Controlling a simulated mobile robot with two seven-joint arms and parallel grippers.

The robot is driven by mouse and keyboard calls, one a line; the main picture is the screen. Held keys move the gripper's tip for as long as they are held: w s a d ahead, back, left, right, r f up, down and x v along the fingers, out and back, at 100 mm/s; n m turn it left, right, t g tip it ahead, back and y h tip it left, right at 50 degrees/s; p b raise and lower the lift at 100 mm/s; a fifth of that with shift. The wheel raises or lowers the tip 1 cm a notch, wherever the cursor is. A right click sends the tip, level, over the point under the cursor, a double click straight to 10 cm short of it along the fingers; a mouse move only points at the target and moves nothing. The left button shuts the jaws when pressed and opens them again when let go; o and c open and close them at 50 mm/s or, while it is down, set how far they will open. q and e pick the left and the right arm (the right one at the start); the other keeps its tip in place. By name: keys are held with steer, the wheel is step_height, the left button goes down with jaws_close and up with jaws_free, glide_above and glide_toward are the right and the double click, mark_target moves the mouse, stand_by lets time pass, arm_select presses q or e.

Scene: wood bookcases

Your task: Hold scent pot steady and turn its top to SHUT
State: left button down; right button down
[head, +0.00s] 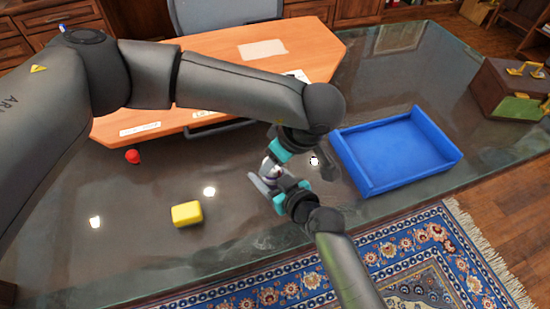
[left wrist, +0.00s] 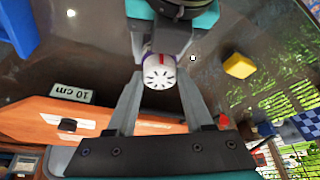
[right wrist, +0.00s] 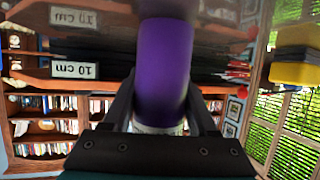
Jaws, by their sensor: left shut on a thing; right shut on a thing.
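The scent pot has a purple body (right wrist: 163,70) and a white slotted top (left wrist: 158,74). A small red mark shows at the edge of the top in the left wrist view. The pot is small and mostly hidden between my grippers in the head view (head: 269,168). My left gripper (left wrist: 160,68) is shut with a finger on each side of the white top. My right gripper (right wrist: 162,100) is shut around the purple body. Any lettering on the pot is too small to read.
A blue tray (head: 400,150) lies to the right on the dark glossy table (head: 140,240). A yellow block (head: 187,214) and a small red object (head: 132,156) are to the left. A wooden desktop (head: 230,65) lies behind my left arm. The front left of the table is open.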

arm_select(q)
steer(key=m+h, duration=0.1)
steer(key=m, duration=0.2)
steer(key=m+t+h, duration=0.1)
steer(key=m, duration=0.2)
steer(key=shift+s+a+m, duration=0.1)
steer(key=shift+a+m, duration=0.1)
steer(key=shift+m, duration=0.1)
steer(key=m+h, duration=0.2)
steer(key=m, duration=0.3)
steer(key=shift+a+m, duration=0.1)
steer(key=shift+m, duration=0.2)
steer(key=shift+h, duration=0.3)
steer(key=shift+c, duration=1.4)
jaws_free()
steer(key=shift+r, duration=0.1)
steer(key=v, duration=1.1)
steer(key=shift+s+r, duration=0.3)
steer(key=shift+s, duration=0.05)
